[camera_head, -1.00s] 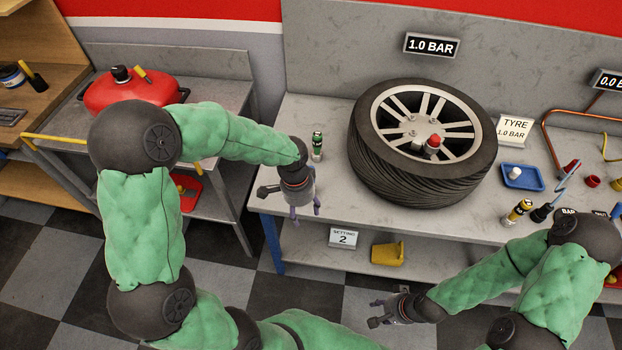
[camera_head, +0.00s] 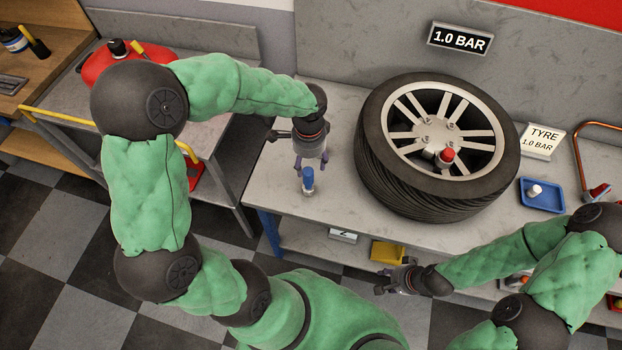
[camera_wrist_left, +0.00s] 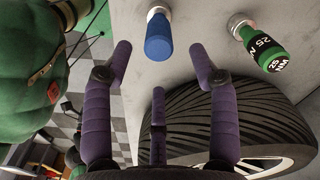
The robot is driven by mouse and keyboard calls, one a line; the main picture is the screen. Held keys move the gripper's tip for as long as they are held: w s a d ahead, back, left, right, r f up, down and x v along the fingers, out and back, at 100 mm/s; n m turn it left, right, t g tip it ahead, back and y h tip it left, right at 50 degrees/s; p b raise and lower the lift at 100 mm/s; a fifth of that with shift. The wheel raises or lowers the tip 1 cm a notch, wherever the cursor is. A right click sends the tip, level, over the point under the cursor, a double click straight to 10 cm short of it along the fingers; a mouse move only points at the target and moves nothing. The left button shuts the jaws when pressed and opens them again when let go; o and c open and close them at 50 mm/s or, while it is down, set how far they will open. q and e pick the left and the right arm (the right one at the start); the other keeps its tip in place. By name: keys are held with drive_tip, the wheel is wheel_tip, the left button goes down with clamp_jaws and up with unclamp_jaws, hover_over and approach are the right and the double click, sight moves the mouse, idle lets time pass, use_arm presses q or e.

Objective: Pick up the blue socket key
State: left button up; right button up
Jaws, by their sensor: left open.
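The blue socket key (camera_head: 308,181) stands upright on the grey bench near its front left edge, its blue body above a metal end. It also shows in the left wrist view (camera_wrist_left: 158,38), ahead of the purple fingers and between the two outer ones. My left gripper (camera_head: 311,162) is open and empty, just behind the blue key in the head view; it also shows in the left wrist view (camera_wrist_left: 160,66). No finger visibly touches the key. My right gripper (camera_head: 388,281) hangs in front of the bench; its finger opening is unclear.
A green 25 NM key (camera_wrist_left: 263,48) stands right of the blue one in the left wrist view; my left arm hides it in the head view. The tyre (camera_head: 437,145) lies close by on the right. A blue tray (camera_head: 541,194) is farther right.

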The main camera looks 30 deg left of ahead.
sight(309, 170)
use_arm(q)
wheel_tip(309, 170, down, 2)
drive_tip(key=shift+s+f, duration=0.1)
drive_tip(key=shift+f, duration=0.15)
drive_tip(key=shift+f+b, duration=0.35)
drive_tip(key=shift+f, duration=0.05)
wheel_tip(309, 170, down, 5)
drive_tip(key=shift+a+f+b, duration=0.1)
drive_tip(key=shift+b, duration=0.85)
clamp_jaws()
